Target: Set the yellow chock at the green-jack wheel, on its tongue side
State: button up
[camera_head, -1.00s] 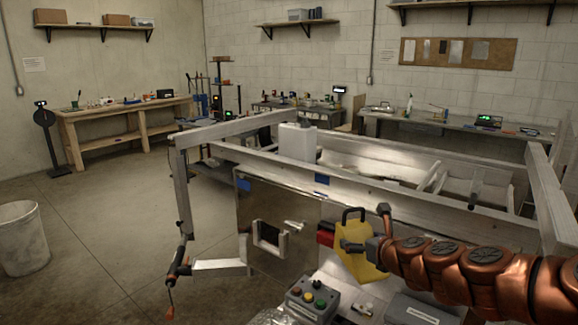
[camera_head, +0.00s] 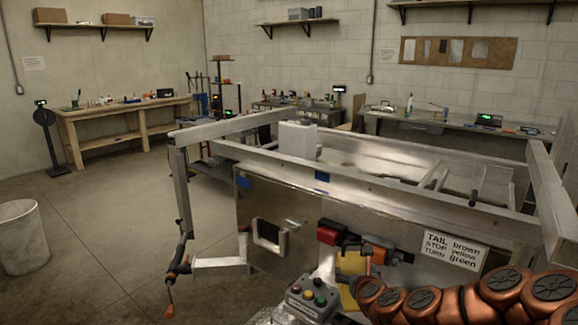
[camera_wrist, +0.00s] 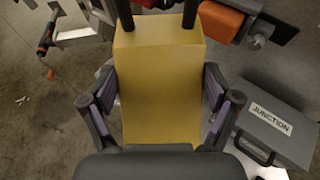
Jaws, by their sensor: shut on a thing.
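The yellow chock shows low in the head view (camera_head: 349,294), partly hidden behind my arm, and fills the middle of the wrist view (camera_wrist: 160,70). My gripper (camera_wrist: 162,105) is shut on it, with one finger on each side of the block. The gripper is mostly hidden in the head view. The chock is held in front of the trailer's metal panel (camera_head: 283,214). I cannot make out a green jack or its wheel in either view.
An orange-handled crank (camera_head: 180,262) hangs at the trailer frame's left corner. A button box (camera_head: 312,299) and a red lamp (camera_head: 329,233) are near the chock. A grey JUNCTION box (camera_wrist: 275,125) is at its right. Open floor (camera_head: 110,225) lies left.

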jog(key=shift+a+f, duration=0.1)
jog(key=shift+f, duration=0.25)
jog(key=shift+r, duration=0.1)
